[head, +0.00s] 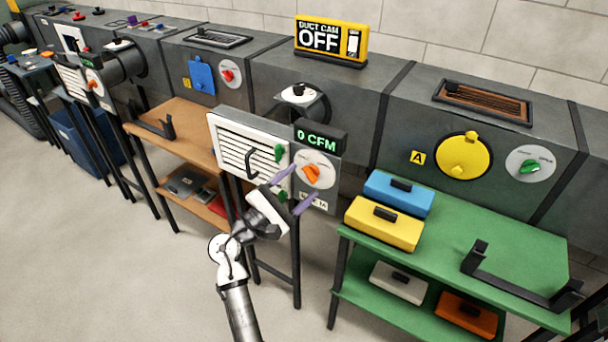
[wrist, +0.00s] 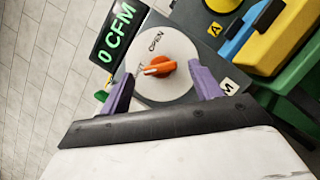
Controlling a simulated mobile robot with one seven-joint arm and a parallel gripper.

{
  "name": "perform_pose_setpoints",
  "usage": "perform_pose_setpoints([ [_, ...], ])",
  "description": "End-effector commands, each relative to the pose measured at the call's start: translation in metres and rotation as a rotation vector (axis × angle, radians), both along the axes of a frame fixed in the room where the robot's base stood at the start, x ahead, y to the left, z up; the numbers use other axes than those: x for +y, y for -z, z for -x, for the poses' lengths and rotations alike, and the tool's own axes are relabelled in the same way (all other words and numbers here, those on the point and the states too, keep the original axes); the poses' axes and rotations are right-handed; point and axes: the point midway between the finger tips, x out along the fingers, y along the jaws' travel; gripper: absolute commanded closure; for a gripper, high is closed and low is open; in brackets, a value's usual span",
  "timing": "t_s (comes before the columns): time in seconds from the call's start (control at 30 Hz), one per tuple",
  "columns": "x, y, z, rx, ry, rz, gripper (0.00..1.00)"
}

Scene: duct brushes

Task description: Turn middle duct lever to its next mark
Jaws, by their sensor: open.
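The orange lever (head: 312,173) sits on a round white dial (head: 327,181) on the middle duct's front panel, under a display reading 0 CFM (head: 317,138). In the wrist view the orange lever (wrist: 160,67) lies near the dial's centre, and OPEN is printed on the dial (wrist: 180,45). My gripper (head: 296,188) has purple fingers spread apart and empty, in front of the dial. In the wrist view the gripper (wrist: 165,84) has one finger on each side of the lever, with gaps to it. Whether the fingertips touch the dial face I cannot tell.
A white louvred grille (head: 240,150) with a black hook and green clips is left of the dial. A green table (head: 500,235) with blue and yellow boxes stands at right, a brown bench (head: 185,125) at left. A sign (head: 331,40) reads DUCT CAM OFF. Floor is clear in front.

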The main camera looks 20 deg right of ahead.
Motion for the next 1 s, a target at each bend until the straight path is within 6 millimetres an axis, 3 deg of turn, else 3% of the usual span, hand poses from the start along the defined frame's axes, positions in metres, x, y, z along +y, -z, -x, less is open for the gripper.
perform_pose_setpoints([
  [0.2, -0.019, -0.006, -0.008, 0.000, -0.001, 0.000, 0.36],
  [0.53, -0.021, -0.006, -0.009, 0.000, -0.002, -0.001, 0.36],
  [0.87, -0.021, -0.006, -0.009, 0.000, -0.002, -0.001, 0.80],
  [1.0, -0.021, -0.006, -0.009, -0.003, -0.002, -0.003, 0.81],
])
